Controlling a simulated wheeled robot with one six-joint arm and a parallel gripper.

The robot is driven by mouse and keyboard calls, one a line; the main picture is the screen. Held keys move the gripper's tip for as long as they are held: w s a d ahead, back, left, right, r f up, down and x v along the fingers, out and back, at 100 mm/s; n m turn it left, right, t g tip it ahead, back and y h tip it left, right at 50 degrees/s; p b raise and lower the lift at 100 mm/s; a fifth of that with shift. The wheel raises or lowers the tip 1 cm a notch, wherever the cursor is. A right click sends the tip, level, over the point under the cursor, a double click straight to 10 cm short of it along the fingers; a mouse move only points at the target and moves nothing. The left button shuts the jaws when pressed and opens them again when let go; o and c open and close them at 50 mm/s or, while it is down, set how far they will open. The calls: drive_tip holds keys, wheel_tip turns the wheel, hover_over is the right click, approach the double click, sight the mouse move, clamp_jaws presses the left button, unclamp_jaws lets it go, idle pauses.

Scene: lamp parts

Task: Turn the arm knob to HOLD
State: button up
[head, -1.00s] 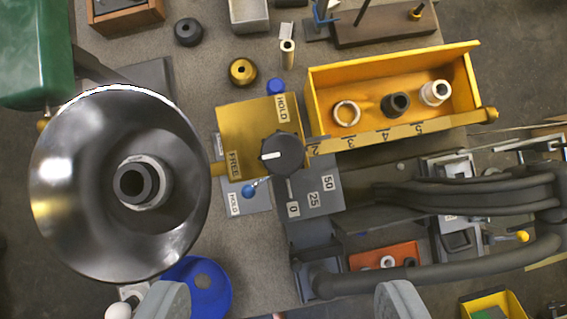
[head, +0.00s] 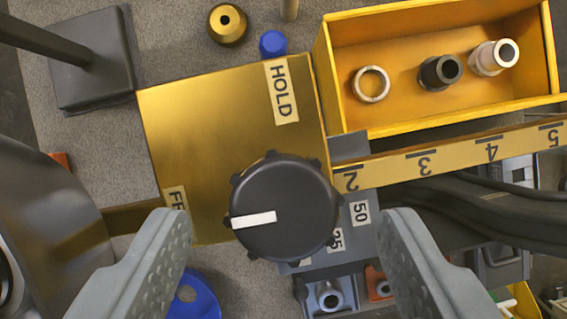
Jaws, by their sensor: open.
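The arm knob (head: 290,222) is a black, lobed dial with a white pointer bar, on a brass-coloured plate (head: 205,125). The pointer bar points left, toward the partly hidden FREE label (head: 174,198) at the plate's lower left. The HOLD label (head: 281,91) is at the plate's upper right, above the knob in the picture. My gripper (head: 285,230) is open, with one finger at the lower left of the knob and the other at the lower right. Neither finger appears to touch the knob, though the depth gap is hard to tell.
A yellow tray (head: 440,118) with several small rings and sockets stands at the upper right. A numbered yellow bar (head: 455,158) runs right from the plate. A shiny lamp shade (head: 45,215) is at the left edge. A blue cap (head: 273,43) and brass knob (head: 228,22) lie above the plate.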

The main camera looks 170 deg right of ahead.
drive_tip(key=shift+x, duration=1)
drive_tip(key=c, duration=1)
